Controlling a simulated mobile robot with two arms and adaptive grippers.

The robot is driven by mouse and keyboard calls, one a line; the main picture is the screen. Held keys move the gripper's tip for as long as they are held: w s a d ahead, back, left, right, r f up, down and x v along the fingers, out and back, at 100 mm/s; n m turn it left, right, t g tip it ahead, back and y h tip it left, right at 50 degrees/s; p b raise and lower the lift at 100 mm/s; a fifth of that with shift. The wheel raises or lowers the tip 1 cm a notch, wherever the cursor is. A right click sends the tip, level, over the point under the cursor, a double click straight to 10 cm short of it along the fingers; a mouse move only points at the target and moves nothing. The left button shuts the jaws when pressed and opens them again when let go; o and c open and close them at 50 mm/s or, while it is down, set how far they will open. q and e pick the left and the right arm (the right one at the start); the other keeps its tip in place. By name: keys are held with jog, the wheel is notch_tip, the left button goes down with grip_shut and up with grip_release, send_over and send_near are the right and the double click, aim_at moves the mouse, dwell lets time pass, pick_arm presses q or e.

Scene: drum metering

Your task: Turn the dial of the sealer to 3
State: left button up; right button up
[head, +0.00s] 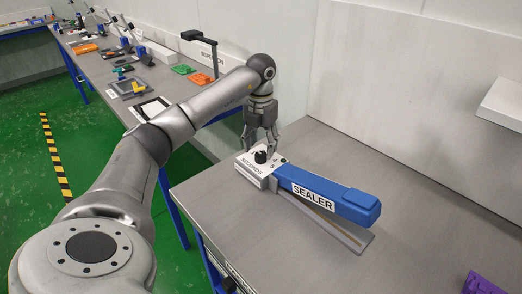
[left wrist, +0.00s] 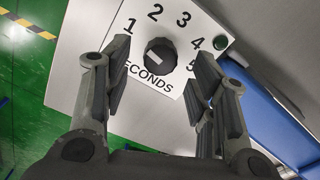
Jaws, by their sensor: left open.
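The sealer (head: 325,195) is a long blue-armed device on the grey bench, with a white control box (head: 252,168) at its left end. Its black dial (head: 261,156) sits on top of that box; it also shows in the left wrist view (left wrist: 160,55). Numerals 1 to 5 curve around it over "SECONDS". A pale mark on the knob lies toward its lower left, below the 1. My left gripper (head: 261,147) points down above the dial. In the left wrist view its open fingers (left wrist: 150,60) stand either side of the dial, apart from it. My right gripper is out of view.
The wall (head: 400,90) rises behind the bench, and a white shelf (head: 503,103) juts out at right. A purple object (head: 482,284) lies at the front right. Another bench with trays (head: 201,76) runs back left.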

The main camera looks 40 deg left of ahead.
aim_at(261, 157)
pick_arm(q)
notch_tip(261, 157, down, 2)
jog(key=shift+f, duration=0.25)
jog(key=shift+c, duration=1.9)
jog(key=c, duration=0.7)
jog(key=shift+o, duration=0.2)
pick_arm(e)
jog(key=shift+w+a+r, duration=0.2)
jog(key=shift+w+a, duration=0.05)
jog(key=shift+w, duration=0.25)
